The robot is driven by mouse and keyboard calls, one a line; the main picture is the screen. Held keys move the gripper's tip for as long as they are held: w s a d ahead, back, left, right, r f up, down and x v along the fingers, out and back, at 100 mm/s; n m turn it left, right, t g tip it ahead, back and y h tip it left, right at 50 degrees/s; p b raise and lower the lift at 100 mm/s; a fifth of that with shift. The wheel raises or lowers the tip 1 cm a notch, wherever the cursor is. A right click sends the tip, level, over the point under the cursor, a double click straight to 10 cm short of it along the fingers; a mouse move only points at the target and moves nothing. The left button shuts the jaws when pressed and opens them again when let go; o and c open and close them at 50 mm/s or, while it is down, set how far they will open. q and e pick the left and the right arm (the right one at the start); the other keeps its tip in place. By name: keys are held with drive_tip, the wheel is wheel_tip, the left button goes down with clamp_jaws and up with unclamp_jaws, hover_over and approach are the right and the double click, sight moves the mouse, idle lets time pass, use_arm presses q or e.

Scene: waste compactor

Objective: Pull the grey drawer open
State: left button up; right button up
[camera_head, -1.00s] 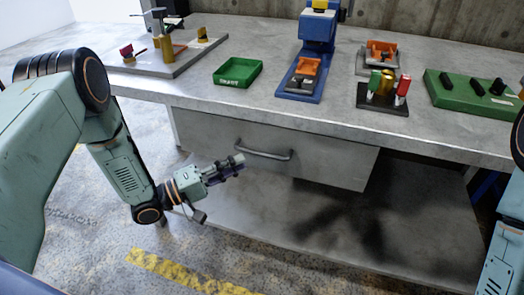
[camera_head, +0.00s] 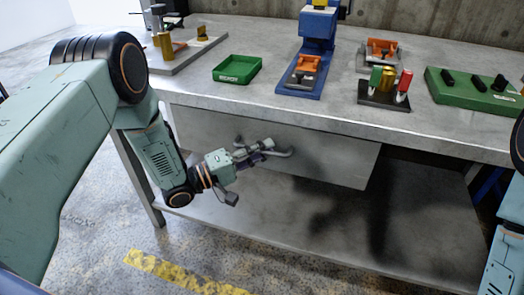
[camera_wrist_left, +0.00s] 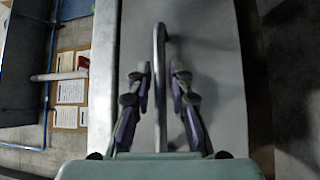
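The grey drawer (camera_head: 335,157) is under the workbench top, and its front looks closed. Its curved metal handle (camera_head: 283,153) is partly covered by my left gripper (camera_head: 260,149) in the head view. In the left wrist view the handle (camera_wrist_left: 159,55) runs between the two fingers of my left gripper (camera_wrist_left: 160,82), in front of the drawer front (camera_wrist_left: 211,60). The fingers are apart, with a gap on each side of the handle. My right gripper is out of view; only part of the right arm shows at the right edge.
The bench top (camera_head: 200,92) is above the drawer. It carries a green tray (camera_head: 237,69), a blue press (camera_head: 312,60), a block with red and green handles (camera_head: 385,96) and a green box (camera_head: 475,92). A lower shelf (camera_head: 300,215) lies below. Floor in front is clear.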

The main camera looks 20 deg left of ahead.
use_arm(q)
clamp_jaws()
idle(0.4)
drive_tip(key=shift+s, duration=0.1)
